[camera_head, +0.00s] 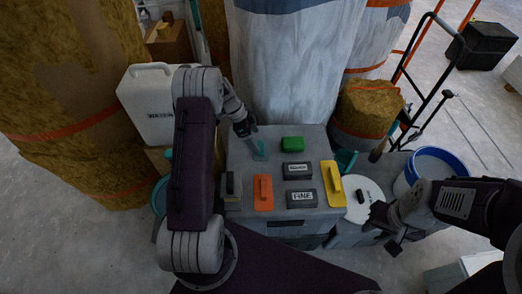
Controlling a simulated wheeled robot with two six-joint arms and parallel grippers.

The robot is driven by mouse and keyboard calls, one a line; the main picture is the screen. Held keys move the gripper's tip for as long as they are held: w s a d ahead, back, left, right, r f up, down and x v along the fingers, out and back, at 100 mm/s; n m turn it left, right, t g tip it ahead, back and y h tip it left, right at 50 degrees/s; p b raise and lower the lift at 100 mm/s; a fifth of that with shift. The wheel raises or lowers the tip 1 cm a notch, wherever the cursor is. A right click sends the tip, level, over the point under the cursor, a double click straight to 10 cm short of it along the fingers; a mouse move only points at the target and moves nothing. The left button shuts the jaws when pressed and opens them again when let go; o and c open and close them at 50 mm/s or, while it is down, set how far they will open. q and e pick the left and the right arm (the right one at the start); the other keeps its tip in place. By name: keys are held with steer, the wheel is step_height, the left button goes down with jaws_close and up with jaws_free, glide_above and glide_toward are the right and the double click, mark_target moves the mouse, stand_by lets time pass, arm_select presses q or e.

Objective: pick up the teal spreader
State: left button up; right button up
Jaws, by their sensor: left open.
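The teal spreader (260,152) lies on the grey box top (240,204), near its back left corner. My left gripper (246,128) is open and points down right above the spreader, very close to it. Its fingers partly overlap the spreader's upper end, and I cannot tell whether they touch it. My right gripper (384,228) is at the lower right, in front of the white lid and away from the spreader. Its fingers are dark and small, and I cannot tell if they are open.
The box top also carries a green block (292,144), an orange tool (263,192), a yellow float (332,184), two grey labelled blocks and a dark-handled tool. A white canister (146,103) stands left. A wrapped column (292,65) rises behind. A blue-lined bucket (440,162) stands right.

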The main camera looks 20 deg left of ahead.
mark_target(261, 145)
arm_select(q)
steer(key=x, duration=0.5)
steer(key=shift+w+b, duration=0.1)
steer(key=shift+b, duration=0.25)
steer(key=shift+r, duration=0.1)
steer(key=c, duration=1.5)
steer(key=shift+r, duration=0.1)
steer(key=r, duration=0.3)
steer(key=r+p, duration=0.1)
steer(key=shift+s+d+r, duration=0.2)
steer(key=shift+d+r, duration=0.15)
steer(key=s+d+r, duration=0.6)
steer(key=d, duration=0.3)
steer(key=shift+d+p, duration=0.15)
steer(key=shift+p, duration=0.15)
steer(key=o, duration=0.7)
steer(key=c, duration=0.5)
